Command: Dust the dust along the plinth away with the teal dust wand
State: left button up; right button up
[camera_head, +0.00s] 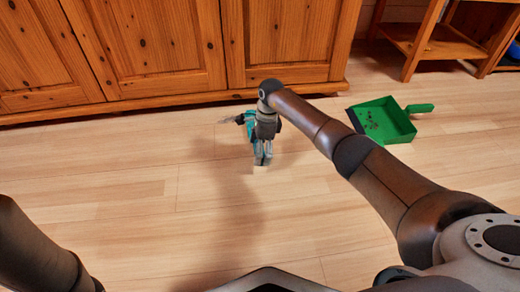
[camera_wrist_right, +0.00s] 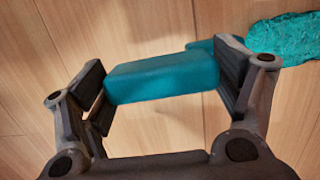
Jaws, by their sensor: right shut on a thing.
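My right gripper (camera_head: 254,127) is low over the floor just in front of the cabinet's plinth. In the right wrist view it (camera_wrist_right: 160,82) is shut on the teal block-shaped handle of the dust wand (camera_wrist_right: 162,77), with a pad at each end. The wand's fluffy teal head (camera_wrist_right: 287,37) shows at the upper right there, over the floor. In the head view only a little teal of the wand (camera_head: 249,121) shows beside my gripper. A small greyish patch lies left of it by the plinth; I cannot tell if it is dust. My left gripper is out of view.
The wooden cabinet (camera_head: 170,50) spans the back. A green dustpan (camera_head: 398,123) with dark specks in it lies on the floor to the right. A wooden shelf stand (camera_head: 440,42) is at the back right. The floor (camera_head: 120,180) left and in front is clear.

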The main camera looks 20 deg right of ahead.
jog(key=shift+f, duration=0.3)
jog(key=shift+a, duration=0.1)
